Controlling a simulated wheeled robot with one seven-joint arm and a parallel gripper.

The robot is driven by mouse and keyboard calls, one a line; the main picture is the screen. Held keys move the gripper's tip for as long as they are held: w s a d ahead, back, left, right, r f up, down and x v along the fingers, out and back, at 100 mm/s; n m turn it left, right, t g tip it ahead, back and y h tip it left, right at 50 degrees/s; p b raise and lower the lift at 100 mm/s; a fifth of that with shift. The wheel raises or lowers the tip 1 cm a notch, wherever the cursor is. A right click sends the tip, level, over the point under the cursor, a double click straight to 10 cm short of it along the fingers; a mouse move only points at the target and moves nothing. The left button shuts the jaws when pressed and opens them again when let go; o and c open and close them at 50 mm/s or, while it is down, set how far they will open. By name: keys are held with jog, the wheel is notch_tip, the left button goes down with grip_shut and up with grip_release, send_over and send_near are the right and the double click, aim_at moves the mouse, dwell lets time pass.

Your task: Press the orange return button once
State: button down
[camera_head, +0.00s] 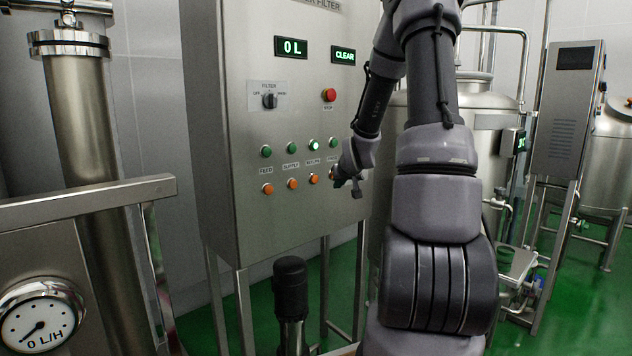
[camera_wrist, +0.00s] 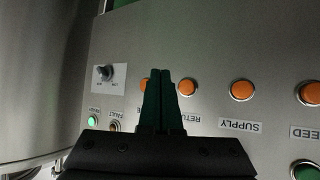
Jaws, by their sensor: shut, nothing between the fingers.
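The orange return button (camera_head: 314,179) is third from the left in the lower row on the steel panel, below a lit green button (camera_head: 314,145). In the wrist view the return button (camera_wrist: 188,87) shows just right of my fingertips, partly covered by them. My gripper (camera_head: 338,180) is at the panel's right side, near the end of the orange row. In the wrist view my gripper (camera_wrist: 160,74) is shut and empty, its tips between the return button and the last orange button (camera_wrist: 146,84). I cannot tell whether the tips touch the panel.
The supply button (camera_head: 291,184) and feed button (camera_head: 267,189) lie to the left. Above are a red stop button (camera_head: 329,95), a filter switch (camera_head: 269,101) and displays reading 0 L (camera_head: 291,47) and CLEAR (camera_head: 343,56). A steel tank (camera_head: 480,95) stands right of the panel.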

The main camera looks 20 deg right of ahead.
jog(key=w+a, duration=0.2)
jog(key=w, duration=0.5)
jog(key=shift+a, duration=0.25)
dwell(1.8)
jog(key=shift+w+a, duration=0.15)
jog(key=shift+w, duration=0.2)
jog(key=shift+w+a, duration=0.1)
jog(key=shift+w, duration=0.3)
dwell(0.6)
jog(key=shift+s, duration=0.1)
jog(key=shift+s+d, duration=0.25)
jog(key=shift+s, duration=0.45)
jog(key=shift+s, duration=0.1)
jog(key=s, duration=0.1)
jog(key=s+d, duration=0.1)
jog(key=s, duration=0.2)
jog(key=shift+s+d, duration=0.25)
jog(key=shift+d, duration=0.1)
